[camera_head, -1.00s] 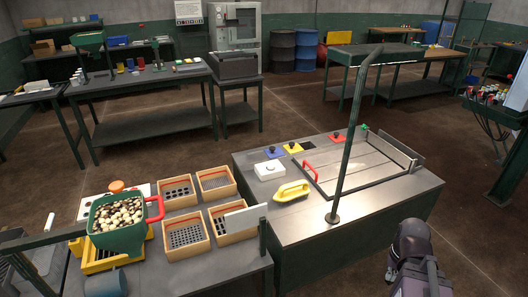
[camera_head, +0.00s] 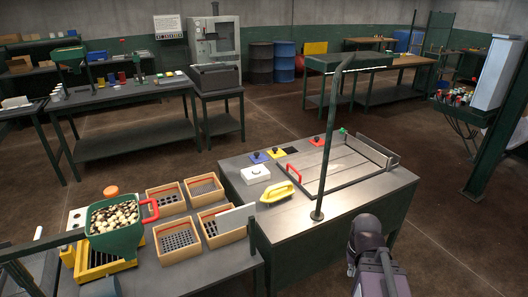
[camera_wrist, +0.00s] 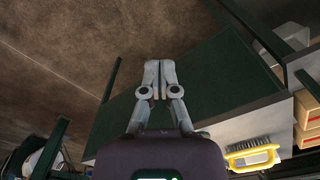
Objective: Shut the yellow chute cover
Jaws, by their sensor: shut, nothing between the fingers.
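The yellow chute cover (camera_head: 277,153), a small flat plate with a black knob, lies on the grey-topped green bench (camera_head: 272,226) in the head view. A dark opening (camera_head: 292,150) shows just right of it. A blue cover (camera_head: 258,157) is on its left and a red cover (camera_head: 320,140) farther right. My gripper (camera_wrist: 152,64) shows in the wrist view, its two fingers together and empty, above the bench's green side and the floor. In the head view my arm is at the lower right, well away from the yellow cover; its fingertips cannot be made out there.
A green upright post (camera_head: 326,150) stands on the bench between my arm and the covers. A white block (camera_head: 255,174), a yellow-handled brush (camera_head: 277,192) and a framed board (camera_head: 337,162) with a red handle are nearby. Wooden trays (camera_head: 180,239) stand left. Floor right of the bench is clear.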

